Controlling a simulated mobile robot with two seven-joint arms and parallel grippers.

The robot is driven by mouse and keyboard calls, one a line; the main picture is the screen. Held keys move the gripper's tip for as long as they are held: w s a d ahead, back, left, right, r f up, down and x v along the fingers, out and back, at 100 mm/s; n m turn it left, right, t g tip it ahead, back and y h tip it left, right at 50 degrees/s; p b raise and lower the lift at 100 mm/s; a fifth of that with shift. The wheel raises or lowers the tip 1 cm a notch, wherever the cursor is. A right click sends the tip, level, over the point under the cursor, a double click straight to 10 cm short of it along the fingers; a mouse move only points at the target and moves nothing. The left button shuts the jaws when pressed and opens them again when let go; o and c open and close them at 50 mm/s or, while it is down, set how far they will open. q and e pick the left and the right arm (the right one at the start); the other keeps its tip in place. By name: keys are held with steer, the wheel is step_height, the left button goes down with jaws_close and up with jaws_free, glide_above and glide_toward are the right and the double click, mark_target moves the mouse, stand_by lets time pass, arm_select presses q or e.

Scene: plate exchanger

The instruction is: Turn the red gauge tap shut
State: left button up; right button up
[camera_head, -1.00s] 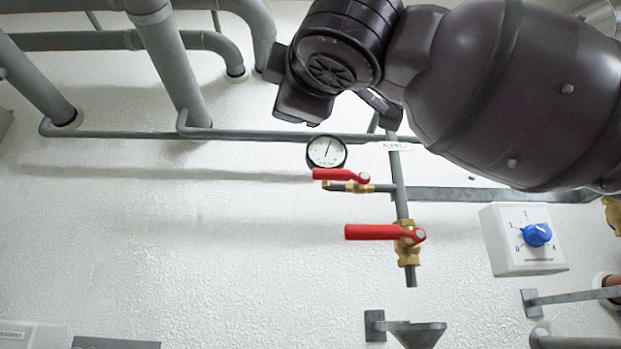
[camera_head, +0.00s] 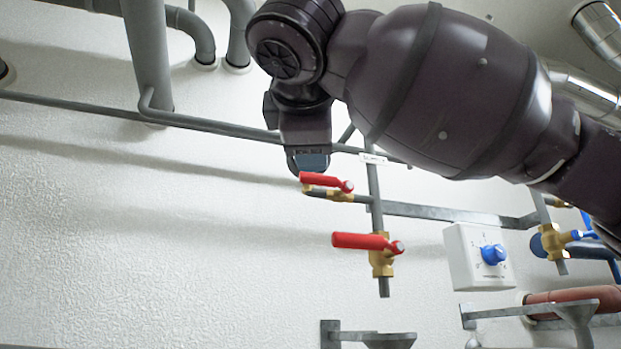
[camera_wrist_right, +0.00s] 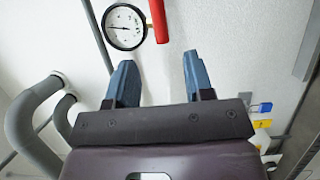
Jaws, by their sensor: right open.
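The upper red tap handle (camera_head: 325,181) sits on a small brass valve on a side pipe. It points left, roughly along that pipe. In the right wrist view the red handle (camera_wrist_right: 159,20) stands at the top, beside the round white gauge (camera_wrist_right: 124,26). My right gripper (camera_head: 311,163) is just above the handle's left end in the head view and hides the gauge there. In the wrist view my right gripper (camera_wrist_right: 160,75) has two blue-grey fingers spread with nothing between them; the handle is beyond their tips. My left gripper is in neither view.
A second, larger red handle (camera_head: 362,241) points left across the vertical pipe below. A white box with a blue knob (camera_head: 493,254) is at the right. A grey funnel (camera_head: 388,340) is below. Grey pipes (camera_head: 150,60) run at upper left. The wall at left is clear.

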mark_target(315, 177)
steer(key=w, duration=0.3)
steer(key=w+p, duration=0.1)
steer(key=w, duration=0.5)
steer(key=shift+w+d+p, duration=0.15)
steer(key=shift+d+p, duration=0.15)
steer(key=shift+p, duration=0.05)
steer(key=shift+w, duration=0.55)
steer(key=shift+w+d, duration=0.1)
steer(key=shift+w, duration=0.05)
jaws_close()
